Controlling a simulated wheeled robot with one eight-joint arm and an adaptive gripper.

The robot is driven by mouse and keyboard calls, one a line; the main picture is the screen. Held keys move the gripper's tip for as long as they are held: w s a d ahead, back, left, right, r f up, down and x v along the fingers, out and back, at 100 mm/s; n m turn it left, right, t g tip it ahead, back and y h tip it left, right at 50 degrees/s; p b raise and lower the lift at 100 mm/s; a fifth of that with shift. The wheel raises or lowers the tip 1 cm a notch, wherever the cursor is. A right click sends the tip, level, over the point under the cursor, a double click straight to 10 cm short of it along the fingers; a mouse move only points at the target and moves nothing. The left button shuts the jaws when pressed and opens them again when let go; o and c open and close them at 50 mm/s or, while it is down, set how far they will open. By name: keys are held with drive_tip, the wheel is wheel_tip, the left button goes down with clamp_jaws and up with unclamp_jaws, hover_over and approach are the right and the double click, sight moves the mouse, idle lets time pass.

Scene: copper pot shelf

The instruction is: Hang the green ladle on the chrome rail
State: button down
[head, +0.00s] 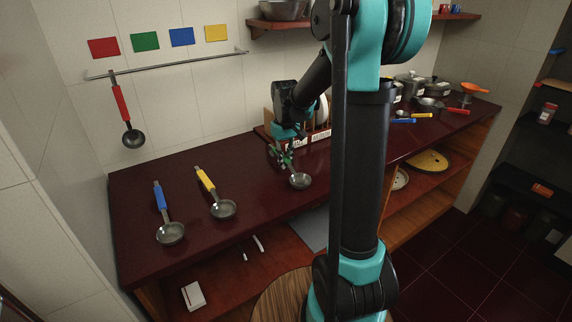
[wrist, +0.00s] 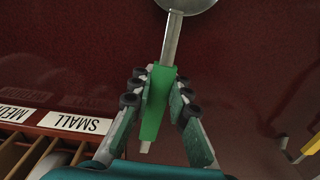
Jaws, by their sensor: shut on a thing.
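The green ladle shows its grey bowl (head: 300,181) in the head view, low over the dark red counter. In the wrist view its green handle (wrist: 157,105) stands between the two fingers. My gripper (head: 283,156) is shut on this handle; in the wrist view the fingers (wrist: 160,93) touch it from both sides. I cannot tell whether the bowl rests on the counter. The chrome rail (head: 165,66) runs along the tiled wall at the upper left. A red-handled ladle (head: 121,103) hangs near its left end, under the red square.
A blue-handled ladle (head: 161,197) and a yellow-handled ladle (head: 206,180) lie on the counter (head: 130,210) at left. Red, green (head: 145,41), blue and yellow squares sit above the rail. A labelled rack (head: 320,134) stands behind my gripper. Pots (head: 410,84) stand at the right.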

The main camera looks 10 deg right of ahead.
sight(285, 158)
wheel_tip(285, 158, up, 20)
idle(0.7)
idle(0.6)
